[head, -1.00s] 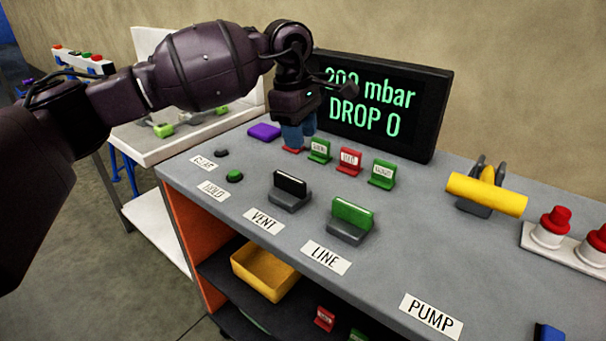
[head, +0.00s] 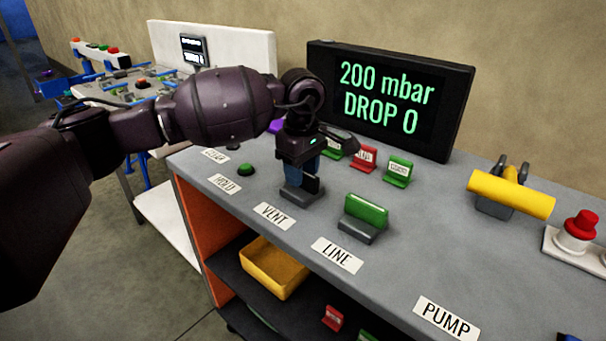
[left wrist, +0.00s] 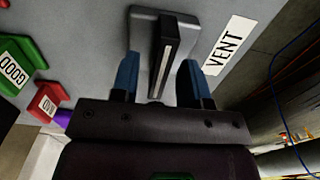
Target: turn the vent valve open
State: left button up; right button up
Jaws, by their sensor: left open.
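The vent valve (head: 303,190) is a black bar handle on a grey base, behind the VENT label (head: 274,216) on the grey bench. In the left wrist view its handle (left wrist: 165,55) stands between my two blue fingers. My left gripper (head: 305,175) is above the valve, pointing down, with its fingers on either side of the handle. It is open, with a gap showing on both sides of the handle (left wrist: 160,78). The gripper partly hides the handle in the head view. My right gripper is not in view.
The green LINE valve (head: 364,218) stands just right of the vent valve. The display (head: 389,98) behind reads 200 mbar, DROP 0. Small green and red tags (head: 397,170) stand before it. A yellow-handled pump (head: 510,193) and a red button (head: 580,224) are farther right.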

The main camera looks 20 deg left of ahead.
pick_arm(q)
jog(key=shift+f, duration=0.45)
grip_shut()
